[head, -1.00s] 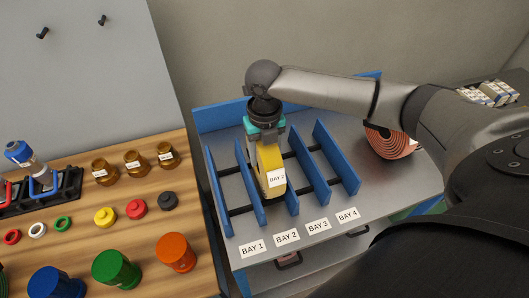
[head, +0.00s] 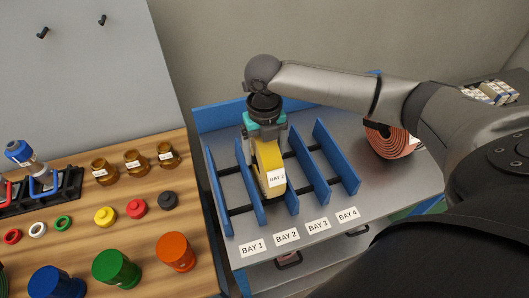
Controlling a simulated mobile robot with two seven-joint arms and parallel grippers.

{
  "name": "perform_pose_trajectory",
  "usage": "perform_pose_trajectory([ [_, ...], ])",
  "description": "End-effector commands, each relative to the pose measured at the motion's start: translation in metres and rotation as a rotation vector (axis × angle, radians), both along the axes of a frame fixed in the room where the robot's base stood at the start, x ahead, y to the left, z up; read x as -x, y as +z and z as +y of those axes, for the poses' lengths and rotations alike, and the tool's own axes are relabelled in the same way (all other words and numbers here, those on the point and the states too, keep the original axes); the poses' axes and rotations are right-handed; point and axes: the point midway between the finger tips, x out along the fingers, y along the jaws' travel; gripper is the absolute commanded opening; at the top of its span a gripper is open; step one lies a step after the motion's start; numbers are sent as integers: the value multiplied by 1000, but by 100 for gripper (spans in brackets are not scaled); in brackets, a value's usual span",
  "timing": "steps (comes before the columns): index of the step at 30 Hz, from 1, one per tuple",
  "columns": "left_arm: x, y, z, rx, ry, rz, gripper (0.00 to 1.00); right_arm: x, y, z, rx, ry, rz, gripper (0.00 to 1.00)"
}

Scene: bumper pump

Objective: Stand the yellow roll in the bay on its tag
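The yellow roll (head: 269,166) stands upright on edge in the blue-divided rack, in the slot behind the BAY 2 label (head: 287,237). Its white tag (head: 277,178) reads BAY 2. A blue divider (head: 250,187) is on its left and another, mostly hidden behind the roll, on its right. My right gripper (head: 266,145) is over the top of the roll, its fingers to either side and looking slightly spread; the far finger contact is hidden. My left gripper is not in view.
The slots behind BAY 1 (head: 251,248), BAY 3 (head: 318,226) and BAY 4 (head: 347,214) look empty. A coiled reddish hose (head: 390,141) lies to the right. A wooden bench (head: 135,218) with jars and coloured cylinders stands to the left.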

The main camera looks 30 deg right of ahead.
Motion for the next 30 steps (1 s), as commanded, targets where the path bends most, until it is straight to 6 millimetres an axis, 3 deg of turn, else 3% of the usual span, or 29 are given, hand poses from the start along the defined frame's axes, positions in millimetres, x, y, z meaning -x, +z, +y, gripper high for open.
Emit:
perform_pose_trajectory([
  [9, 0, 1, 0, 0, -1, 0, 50, -1, 69, -1, 2, 0, -7, 85],
  [15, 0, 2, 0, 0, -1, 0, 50, -1, 100, 0, 0, -1, -3, 85],
  [21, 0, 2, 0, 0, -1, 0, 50, 0, 111, -1, 1, -2, -1, 85],
  [30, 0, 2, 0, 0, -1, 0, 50, 0, 111, 0, 1, -1, -1, 85],
])
